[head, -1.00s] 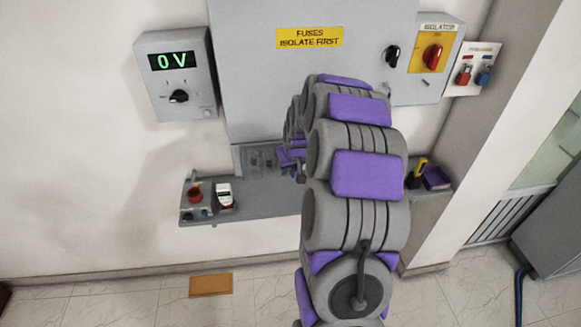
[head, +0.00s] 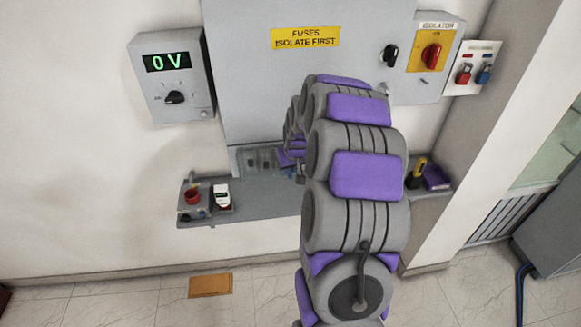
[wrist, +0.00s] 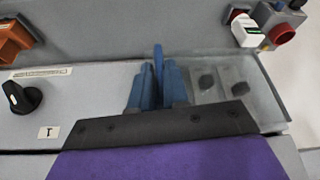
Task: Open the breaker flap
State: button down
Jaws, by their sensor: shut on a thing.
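The breaker flap (wrist: 228,84) is a clear, pale cover over dark breaker switches, on the right in the wrist view. In the head view the flap (head: 258,160) sits under the large grey cabinet, left of my arm. My gripper (wrist: 157,85) has blue fingers, close together at the flap's left end. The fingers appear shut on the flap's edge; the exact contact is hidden. In the head view my arm mostly hides the gripper.
A black knob (wrist: 20,97) is left of the gripper in the wrist view. The grey shelf (head: 255,205) holds a red round item (head: 193,196) and a white device (head: 222,196). The meter (head: 173,75) reads 0 V. The red isolator switch (head: 431,56) is at upper right.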

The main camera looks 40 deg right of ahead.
jog(key=shift+s+a, duration=0.3)
jog(key=s+a+m+g+h, duration=0.2)
jog(key=s+a+m+h, duration=0.15)
jog(key=a+m, duration=0.65)
jog(key=w+a+m+g+b, duration=0.1)
jog(key=w+a+m, duration=0.3)
jog(key=a, duration=1)
jog(key=shift+w+r+g+b, duration=0.2)
jog(key=shift+w+g+b, duration=0.1)
jog(key=shift+w+g, duration=0.35)
jog(key=shift+y, duration=0.25)
